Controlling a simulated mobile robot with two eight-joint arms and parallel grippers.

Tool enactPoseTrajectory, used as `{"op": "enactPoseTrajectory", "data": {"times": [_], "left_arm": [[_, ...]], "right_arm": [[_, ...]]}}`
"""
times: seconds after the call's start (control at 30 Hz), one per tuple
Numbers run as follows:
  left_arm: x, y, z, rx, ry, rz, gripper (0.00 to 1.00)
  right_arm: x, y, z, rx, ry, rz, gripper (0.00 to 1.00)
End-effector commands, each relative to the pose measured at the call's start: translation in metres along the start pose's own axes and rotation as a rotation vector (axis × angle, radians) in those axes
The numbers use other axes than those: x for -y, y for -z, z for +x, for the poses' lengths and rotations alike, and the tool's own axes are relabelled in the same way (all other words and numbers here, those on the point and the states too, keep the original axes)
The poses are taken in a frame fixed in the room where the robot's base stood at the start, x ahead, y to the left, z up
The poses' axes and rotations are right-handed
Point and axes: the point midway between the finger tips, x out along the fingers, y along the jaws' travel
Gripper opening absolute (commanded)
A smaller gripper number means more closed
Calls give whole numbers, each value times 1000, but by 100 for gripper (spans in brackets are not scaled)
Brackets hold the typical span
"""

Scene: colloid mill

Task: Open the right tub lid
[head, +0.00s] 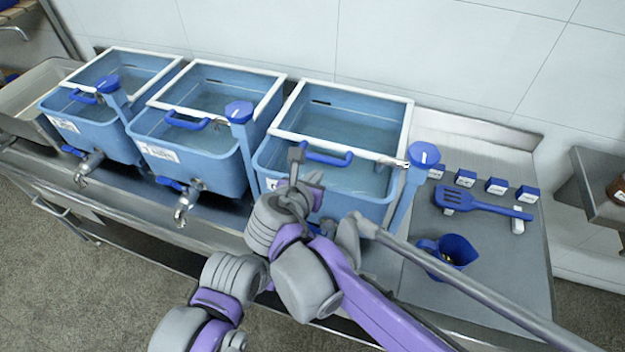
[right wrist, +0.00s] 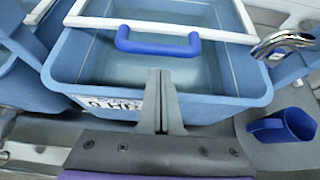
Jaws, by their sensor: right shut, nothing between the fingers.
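The right tub (head: 330,185) is light blue with clear liquid inside; it also shows in the right wrist view (right wrist: 215,100). Its lid, a white frame (head: 340,149) with a see-through pane, appears to lie flat over the back part, leaving the front part uncovered. A blue handle (head: 328,158) sticks forward from the frame's front bar; it also shows in the right wrist view (right wrist: 157,45). My right gripper (head: 296,155) is shut and empty, near the handle's left end in the head view. In the right wrist view its fingertips (right wrist: 160,75) appear just below the handle. Contact cannot be told.
A blue post (head: 408,190) with a metal spout (head: 392,162) stands at the tub's right. Two similar tubs (head: 205,135) (head: 100,120) stand left. On the right counter are a blue jug (head: 455,250), a blue slotted spatula (head: 480,203) and several small blue-white blocks (head: 466,178).

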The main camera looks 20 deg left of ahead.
Motion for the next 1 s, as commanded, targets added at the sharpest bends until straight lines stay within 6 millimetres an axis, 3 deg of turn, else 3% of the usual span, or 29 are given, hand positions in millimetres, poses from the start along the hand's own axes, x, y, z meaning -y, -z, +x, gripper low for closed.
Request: {"op": "enactPoseTrajectory", "data": {"times": [0.1, 0.33, 0.77, 1.0], "left_arm": [[0, 0, 0, 0, 0, 0, 50], [0, 0, 0, 0, 0, 0, 50], [0, 0, -1, 0, 0, 0, 50], [0, 10, -11, -7, 0, 0, 50]], "right_arm": [[1, 0, 21, 0, 3, 2, 0], [0, 0, 42, -1, 1, 3, 0], [0, -1, 44, -1, 0, 2, 0], [0, -19, 34, 1, 0, 2, 0]]}}
